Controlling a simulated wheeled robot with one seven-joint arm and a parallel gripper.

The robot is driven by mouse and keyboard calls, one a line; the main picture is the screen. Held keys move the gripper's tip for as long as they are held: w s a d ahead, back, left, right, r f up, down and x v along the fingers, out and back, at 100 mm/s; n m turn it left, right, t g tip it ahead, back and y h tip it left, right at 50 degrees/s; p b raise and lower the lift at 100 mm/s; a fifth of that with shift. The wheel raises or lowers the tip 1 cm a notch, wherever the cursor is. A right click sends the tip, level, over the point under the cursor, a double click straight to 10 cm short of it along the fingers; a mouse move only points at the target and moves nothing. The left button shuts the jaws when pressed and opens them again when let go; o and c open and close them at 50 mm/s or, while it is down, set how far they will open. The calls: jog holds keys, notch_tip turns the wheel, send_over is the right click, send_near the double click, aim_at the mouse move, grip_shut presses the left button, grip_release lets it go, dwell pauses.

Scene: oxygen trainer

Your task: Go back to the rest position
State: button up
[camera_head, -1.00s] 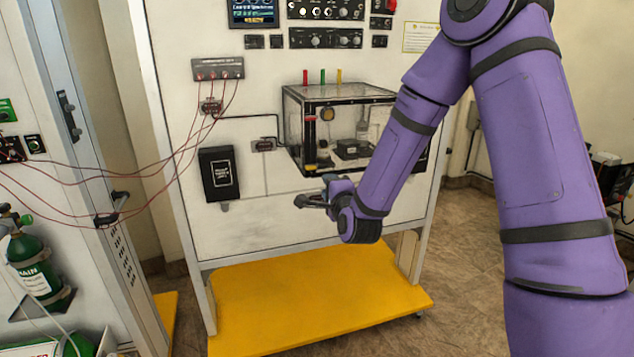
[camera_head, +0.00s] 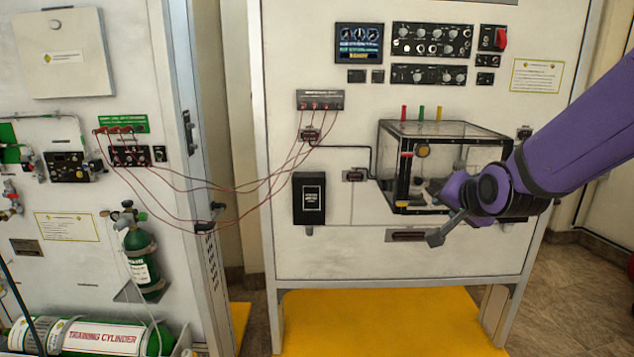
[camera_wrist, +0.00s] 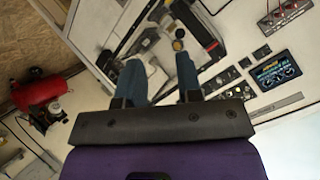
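My gripper (camera_head: 446,230) is at the end of my purple arm, in front of the right-hand panel in the head view. It is seen side-on there, overlapping the lower front of a clear box (camera_head: 440,130). In the wrist view its two blue-grey fingers (camera_wrist: 160,77) stand apart with a gap between them. No object shows between them. The box, with dark equipment inside, lies beyond the fingertips in the wrist view. My arm hides part of its right side in the head view.
Red cables (camera_head: 240,190) hang across to the left panel, clear of my gripper. A green cylinder (camera_head: 140,262) and a training cylinder (camera_head: 95,337) are at left. A red tank (camera_wrist: 48,88) shows in the wrist view.

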jog(key=s+d+r+n+g, duration=0.2)
jog(key=s+r+n+g, duration=0.1)
jog(key=s, duration=1)
jog(key=s+d+r+n+g, duration=0.2)
jog(key=s+r+n+g, duration=0.1)
jog(key=s, duration=1)
jog(key=shift+s+d+n+g+h, duration=0.2)
jog(key=shift+s+n+g+h, duration=0.15)
jog(key=shift+n, duration=0.35)
